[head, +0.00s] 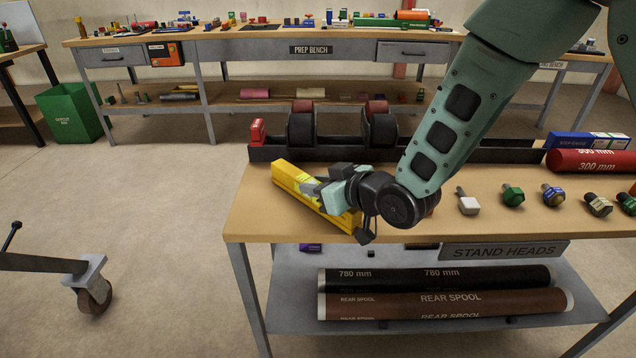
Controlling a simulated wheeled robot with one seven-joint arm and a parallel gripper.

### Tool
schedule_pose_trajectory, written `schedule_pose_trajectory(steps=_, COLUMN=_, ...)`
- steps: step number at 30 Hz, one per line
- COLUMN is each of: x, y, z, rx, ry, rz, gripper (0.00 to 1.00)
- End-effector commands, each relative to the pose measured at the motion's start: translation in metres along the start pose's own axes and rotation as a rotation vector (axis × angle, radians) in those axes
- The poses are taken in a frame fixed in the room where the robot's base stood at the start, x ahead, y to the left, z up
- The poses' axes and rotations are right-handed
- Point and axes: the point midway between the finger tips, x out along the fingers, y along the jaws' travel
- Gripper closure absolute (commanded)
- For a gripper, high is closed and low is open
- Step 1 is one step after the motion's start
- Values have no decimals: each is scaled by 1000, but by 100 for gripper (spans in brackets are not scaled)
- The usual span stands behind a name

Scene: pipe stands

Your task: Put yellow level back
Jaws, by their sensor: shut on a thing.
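The yellow level (290,180) is a long bar at the left end of the near wooden bench (258,222). It lies at a slant, from upper left to lower right. My gripper (322,192) is shut on the level around its middle. The gripper and wrist hide part of the level's right side. I cannot tell whether the level touches the bench top or is held just above it.
Behind the level stand black rollers (301,128) and a small red object (258,132) by a dark tray. Several stand heads (513,195) line the bench at right, near a red pipe (590,161). Labelled pipes (440,303) lie on the shelf below.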

Motion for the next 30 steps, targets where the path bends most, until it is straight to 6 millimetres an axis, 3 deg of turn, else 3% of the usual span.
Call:
schedule_pose_trajectory(steps=28, x=2, y=0, z=4, rx=0, ry=1, rz=0, gripper=100)
schedule_pose_trajectory(steps=29, x=2, y=0, z=4, rx=0, ry=1, rz=0, gripper=68)
schedule_pose_trajectory(steps=30, x=2, y=0, z=3, rx=0, ry=1, rz=0, gripper=66)
